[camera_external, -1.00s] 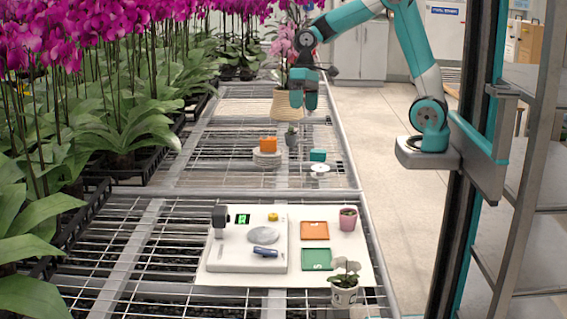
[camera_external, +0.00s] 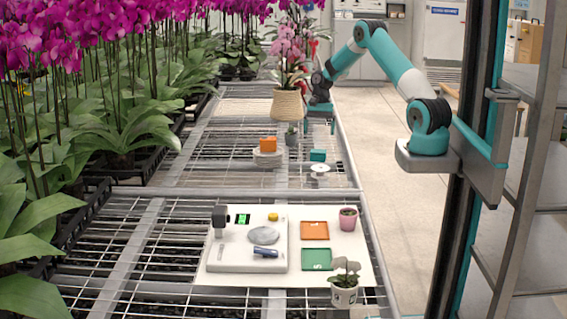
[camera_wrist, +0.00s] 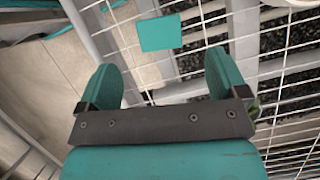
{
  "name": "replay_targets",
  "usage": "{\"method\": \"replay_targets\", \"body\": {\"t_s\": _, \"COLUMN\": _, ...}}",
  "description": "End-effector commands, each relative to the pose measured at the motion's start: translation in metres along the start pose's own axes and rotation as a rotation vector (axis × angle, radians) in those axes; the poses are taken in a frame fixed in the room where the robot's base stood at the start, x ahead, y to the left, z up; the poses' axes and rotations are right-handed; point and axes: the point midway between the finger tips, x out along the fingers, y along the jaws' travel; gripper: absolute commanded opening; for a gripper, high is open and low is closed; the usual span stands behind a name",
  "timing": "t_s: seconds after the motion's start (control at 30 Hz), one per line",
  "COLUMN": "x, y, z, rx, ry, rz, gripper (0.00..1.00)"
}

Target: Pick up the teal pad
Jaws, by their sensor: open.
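The teal pad (camera_external: 318,155) is a small block on the wire bench, near its right edge. In the wrist view it shows as a flat teal square (camera_wrist: 160,32), ahead of the fingertips and roughly centred between them. My gripper (camera_external: 319,130) is above the bench, a little above and behind the pad in the external view. In the wrist view my gripper (camera_wrist: 164,72) has its two teal fingers wide apart with nothing between them. The pad is apart from the fingers.
A white dish (camera_external: 320,168) is close in front of the pad. A small potted plant (camera_external: 291,139) and an orange block (camera_external: 268,144) on stacked saucers (camera_external: 267,157) are to the left. A basket-potted orchid (camera_external: 286,104) is behind my gripper's left side.

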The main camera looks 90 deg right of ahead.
Motion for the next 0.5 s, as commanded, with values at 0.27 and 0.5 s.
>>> {"method": "replay_targets", "body": {"t_s": 0.27, "x": 0.034, "y": 0.0, "z": 0.0, "rx": -0.002, "ry": 0.0, "rz": 0.0, "gripper": 0.92}}
{"method": "replay_targets", "body": {"t_s": 0.5, "x": 0.063, "y": 0.002, "z": -0.005, "rx": 0.0, "ry": -0.003, "rz": 0.003, "gripper": 0.92}}
